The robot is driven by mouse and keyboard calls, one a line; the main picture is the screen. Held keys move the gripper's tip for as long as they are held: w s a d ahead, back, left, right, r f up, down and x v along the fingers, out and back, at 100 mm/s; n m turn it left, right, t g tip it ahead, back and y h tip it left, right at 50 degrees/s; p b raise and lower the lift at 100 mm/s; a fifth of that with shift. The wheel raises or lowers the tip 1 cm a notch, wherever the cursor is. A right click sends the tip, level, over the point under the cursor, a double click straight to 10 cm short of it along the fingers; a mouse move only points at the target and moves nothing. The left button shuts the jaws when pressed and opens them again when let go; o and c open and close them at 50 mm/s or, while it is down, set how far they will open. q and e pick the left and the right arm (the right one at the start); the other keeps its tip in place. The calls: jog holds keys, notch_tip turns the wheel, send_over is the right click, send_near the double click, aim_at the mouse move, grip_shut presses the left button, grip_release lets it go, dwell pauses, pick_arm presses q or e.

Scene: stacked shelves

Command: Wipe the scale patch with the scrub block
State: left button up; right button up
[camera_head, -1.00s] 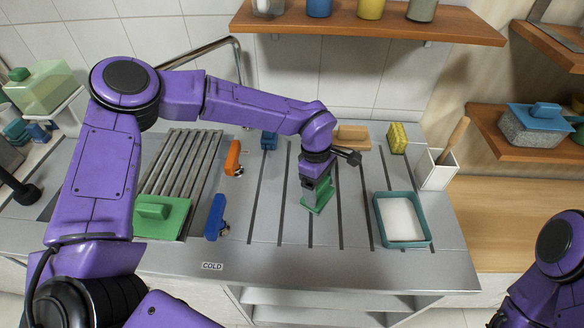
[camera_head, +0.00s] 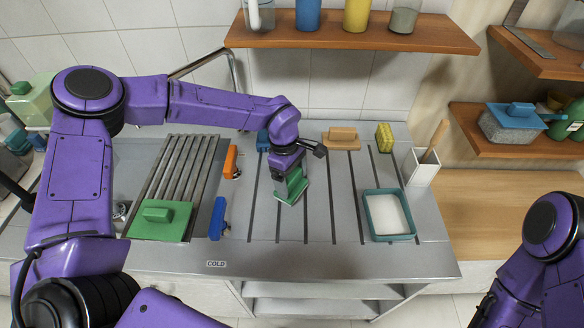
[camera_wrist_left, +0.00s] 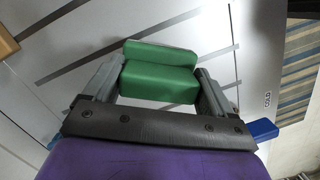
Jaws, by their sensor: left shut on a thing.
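The green scrub block (camera_head: 291,187) is in my left gripper (camera_head: 289,177), low over the grooved steel counter (camera_head: 325,255). It looks to be at or very near the surface; contact is not clear. In the left wrist view the scrub block (camera_wrist_left: 160,75) sits between the two fingers of the left gripper (camera_wrist_left: 160,92), which is shut on it. A pale area (camera_wrist_left: 216,28) lies on the steel just beyond the block there. I cannot tell whether it is the scale patch or glare. My right gripper is out of view.
Left of the block are an orange-handled tool (camera_head: 231,162), a blue-handled one (camera_head: 217,218) and a green lid-like piece (camera_head: 160,234). Right are a teal-rimmed tray (camera_head: 391,238), a wooden block (camera_head: 341,139), a yellow sponge (camera_head: 384,136) and a white holder (camera_head: 423,170). The front counter is clear.

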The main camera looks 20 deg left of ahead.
pick_arm(q)
jog(key=shift+a+r+p, duration=0.1)
jog(key=shift+r+p, duration=0.3)
jog(key=shift+r, duration=1.8)
